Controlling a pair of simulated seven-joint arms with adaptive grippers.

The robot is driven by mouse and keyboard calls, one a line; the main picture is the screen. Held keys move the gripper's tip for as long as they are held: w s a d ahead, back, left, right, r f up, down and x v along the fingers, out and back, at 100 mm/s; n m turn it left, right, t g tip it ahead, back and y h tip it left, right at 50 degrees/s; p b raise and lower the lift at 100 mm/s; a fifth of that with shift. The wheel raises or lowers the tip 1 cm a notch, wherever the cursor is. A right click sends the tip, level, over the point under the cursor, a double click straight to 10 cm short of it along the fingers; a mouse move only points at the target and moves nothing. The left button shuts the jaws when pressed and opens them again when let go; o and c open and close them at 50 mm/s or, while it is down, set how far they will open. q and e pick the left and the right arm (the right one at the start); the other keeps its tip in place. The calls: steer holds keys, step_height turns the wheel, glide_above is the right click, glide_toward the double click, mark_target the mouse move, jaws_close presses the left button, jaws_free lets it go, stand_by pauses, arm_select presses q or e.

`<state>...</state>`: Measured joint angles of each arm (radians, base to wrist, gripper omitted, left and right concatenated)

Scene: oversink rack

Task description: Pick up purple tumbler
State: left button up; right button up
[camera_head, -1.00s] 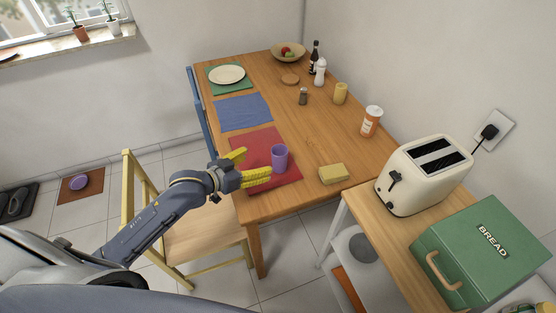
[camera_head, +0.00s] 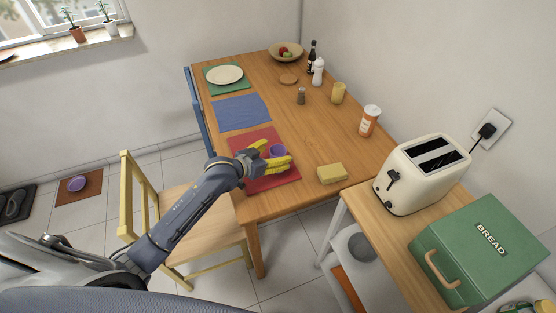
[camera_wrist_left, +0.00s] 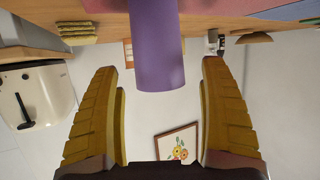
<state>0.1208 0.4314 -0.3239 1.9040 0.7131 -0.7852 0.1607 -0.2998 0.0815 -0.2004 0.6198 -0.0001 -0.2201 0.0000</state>
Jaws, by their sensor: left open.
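The purple tumbler (camera_head: 278,150) stands on the red placemat (camera_head: 281,181) on the wooden table. My left gripper (camera_head: 277,155) is open with its yellow fingers on either side of the tumbler in the head view, and the near finger hides its lower part. In the left wrist view the tumbler (camera_wrist_left: 157,45) appears between the two open fingers (camera_wrist_left: 160,90), with a gap on each side. My right gripper is not in view.
A yellow sponge (camera_head: 332,174) lies right of the placemat. An orange-labelled jar (camera_head: 370,120), a yellow cup (camera_head: 338,93) and bottles stand farther back. A toaster (camera_head: 415,185) and green bread box (camera_head: 480,255) are on the side counter. A chair (camera_head: 190,215) stands at the table's left.

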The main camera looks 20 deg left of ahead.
arm_select(q)
steer(key=shift+x, duration=0.95)
steer(key=c, duration=1.3)
